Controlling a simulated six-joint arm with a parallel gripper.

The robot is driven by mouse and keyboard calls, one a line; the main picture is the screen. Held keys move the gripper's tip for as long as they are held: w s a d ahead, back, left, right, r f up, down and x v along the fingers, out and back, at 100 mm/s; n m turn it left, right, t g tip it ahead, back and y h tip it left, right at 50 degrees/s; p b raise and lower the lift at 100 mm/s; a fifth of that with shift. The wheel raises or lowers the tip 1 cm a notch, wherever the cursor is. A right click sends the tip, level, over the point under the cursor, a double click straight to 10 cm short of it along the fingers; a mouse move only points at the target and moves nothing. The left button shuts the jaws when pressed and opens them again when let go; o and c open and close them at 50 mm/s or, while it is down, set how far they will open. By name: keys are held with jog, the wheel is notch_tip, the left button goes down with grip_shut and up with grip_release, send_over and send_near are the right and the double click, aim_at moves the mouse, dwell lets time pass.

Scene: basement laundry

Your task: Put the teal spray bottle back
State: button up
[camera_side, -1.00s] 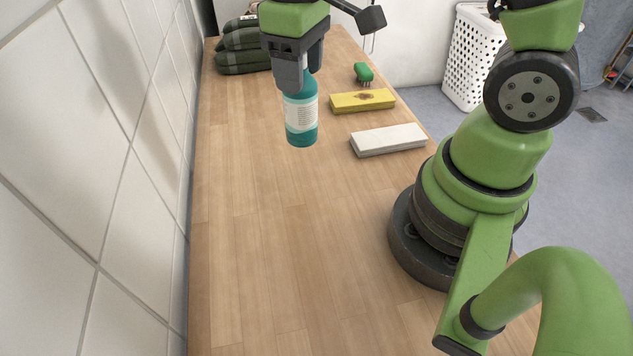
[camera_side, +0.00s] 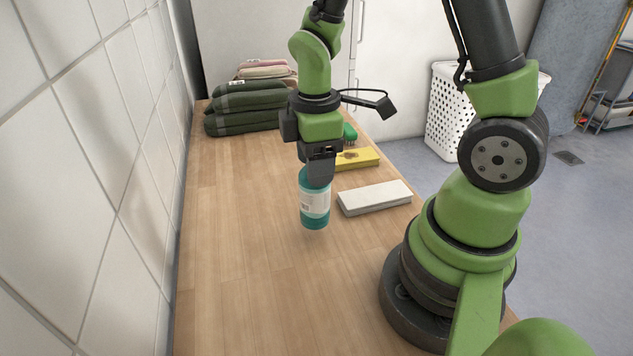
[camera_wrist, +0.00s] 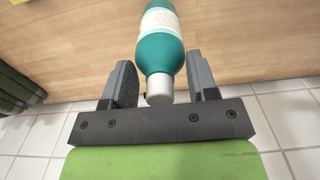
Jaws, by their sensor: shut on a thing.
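The teal spray bottle (camera_side: 314,208) has a pale label and hangs upright below my gripper (camera_side: 318,172) in the side view. My gripper is shut on its upper part, and the fingers hide its top. The bottle is over the wooden counter, left of the white block. I cannot tell whether its base touches the wood. In the wrist view, the bottle (camera_wrist: 161,50) lies between the two fingers of my gripper (camera_wrist: 160,72), its grey-white cap towards the palm.
A white block (camera_side: 374,198), a yellow box (camera_side: 357,159) and a green brush (camera_side: 349,132) line the right side of the wooden counter (camera_side: 235,260). Folded dark green towels (camera_side: 245,108) lie at the back. A tiled wall (camera_side: 80,150) bounds the left. The counter's left and front are clear.

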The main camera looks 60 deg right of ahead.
aim_at(315, 193)
jog(key=shift+f, duration=1.9)
jog(key=o, duration=1.4)
jog(key=shift+r, duration=0.1)
